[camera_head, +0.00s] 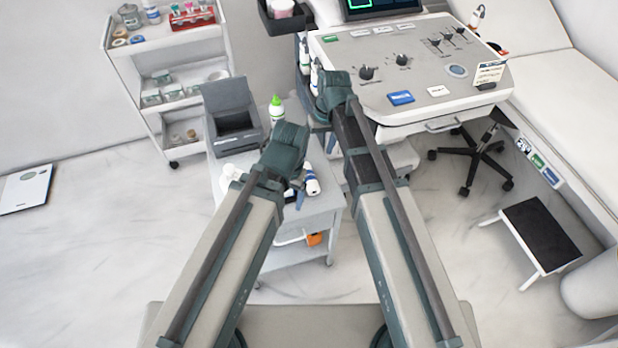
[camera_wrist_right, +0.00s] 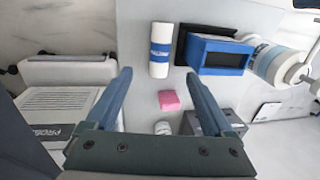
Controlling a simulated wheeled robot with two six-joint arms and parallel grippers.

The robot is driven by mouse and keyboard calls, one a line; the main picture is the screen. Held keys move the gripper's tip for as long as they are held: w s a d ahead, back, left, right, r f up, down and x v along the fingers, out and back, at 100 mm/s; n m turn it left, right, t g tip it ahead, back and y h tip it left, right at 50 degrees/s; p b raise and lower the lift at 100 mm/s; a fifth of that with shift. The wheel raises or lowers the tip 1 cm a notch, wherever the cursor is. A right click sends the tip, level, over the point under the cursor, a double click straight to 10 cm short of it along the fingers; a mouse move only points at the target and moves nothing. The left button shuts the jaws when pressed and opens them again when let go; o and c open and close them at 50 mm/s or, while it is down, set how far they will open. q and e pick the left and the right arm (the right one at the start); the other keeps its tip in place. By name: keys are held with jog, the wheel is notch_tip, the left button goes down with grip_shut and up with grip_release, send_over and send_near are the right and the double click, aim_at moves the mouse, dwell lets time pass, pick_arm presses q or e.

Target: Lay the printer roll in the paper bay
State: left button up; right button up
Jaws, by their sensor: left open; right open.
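My right gripper (camera_wrist_right: 158,80) is open and empty, above the trolley's far part beside the console. The roll lies beyond its fingertips in the right wrist view, apart from them.
A green-capped bottle (camera_head: 277,108) stands right of the grey box. A pink block (camera_wrist_right: 168,100) lies on the trolley (camera_head: 318,207). The control console (camera_head: 440,105) stands close on the right. A shelf cart (camera_head: 140,70) is behind left.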

jog(key=b, duration=0.7)
send_over(310, 174)
jog(key=f, duration=0.5)
jog(key=d+f, duration=0.1)
jog(key=f, duration=0.1)
jog(key=shift+f, duration=0.3)
jog(key=shift+f, duration=0.1)
jog(key=f+b, duration=0.2)
jog(key=a+f+b, duration=0.1)
jog(key=f+b, duration=0.2)
grip_shut()
